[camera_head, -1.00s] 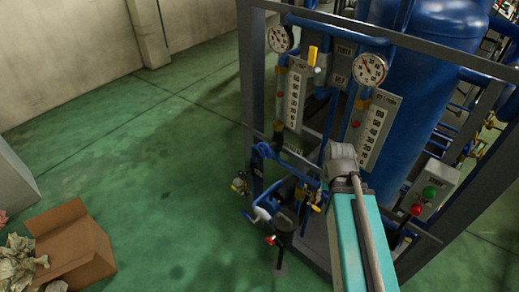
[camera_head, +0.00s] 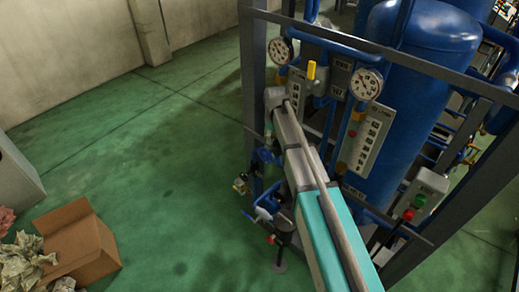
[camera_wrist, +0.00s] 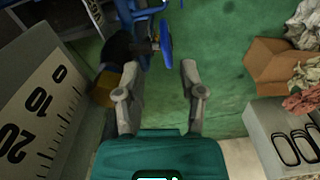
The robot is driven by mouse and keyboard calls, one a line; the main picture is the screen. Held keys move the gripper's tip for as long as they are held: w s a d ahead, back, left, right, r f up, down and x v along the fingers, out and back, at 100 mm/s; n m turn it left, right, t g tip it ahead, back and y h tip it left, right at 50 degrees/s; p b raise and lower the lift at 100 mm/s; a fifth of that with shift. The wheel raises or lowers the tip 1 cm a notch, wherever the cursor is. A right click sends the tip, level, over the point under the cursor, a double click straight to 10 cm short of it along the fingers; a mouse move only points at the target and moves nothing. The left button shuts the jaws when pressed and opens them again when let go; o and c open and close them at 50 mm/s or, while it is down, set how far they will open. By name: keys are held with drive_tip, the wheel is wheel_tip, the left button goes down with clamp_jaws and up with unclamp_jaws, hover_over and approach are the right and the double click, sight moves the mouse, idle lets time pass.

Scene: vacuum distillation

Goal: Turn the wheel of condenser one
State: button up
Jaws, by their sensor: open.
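A blue wheel (camera_wrist: 166,43) shows nearly edge-on in the wrist view, beyond my fingertips and roughly in line with the gap between them. My gripper (camera_wrist: 161,78) is open and empty, with a finger on either side of that gap. In the head view, blue wheel-like parts show low on the front of the blue rig, one at the lower left (camera_head: 266,207) and another just above it (camera_head: 267,156). I cannot tell which is condenser one's wheel. My gripper is not clearly visible in the head view.
A scale plate (camera_wrist: 38,115) stands close on the left in the wrist view. Two gauges (camera_head: 280,51) and a dark frame post (camera_head: 254,70) are by my arm. An open cardboard box (camera_head: 77,243) lies on the floor at left. Green floor (camera_head: 150,160) left of the rig is clear.

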drive_tip(key=r+n, duration=0.1)
drive_tip(key=n, duration=0.1)
hover_over(261, 157)
drive_tip(key=w, duration=0.1)
drive_tip(key=shift+r+p, duration=0.1)
drive_tip(key=shift+p, duration=0.2)
drive_tip(key=shift+f, duration=0.2)
wheel_tip(261, 157, down, 14)
drive_tip(key=b, duration=1.3)
drive_tip(key=shift+r+b, duration=0.25)
drive_tip(key=shift+b, duration=0.15)
clamp_jaws()
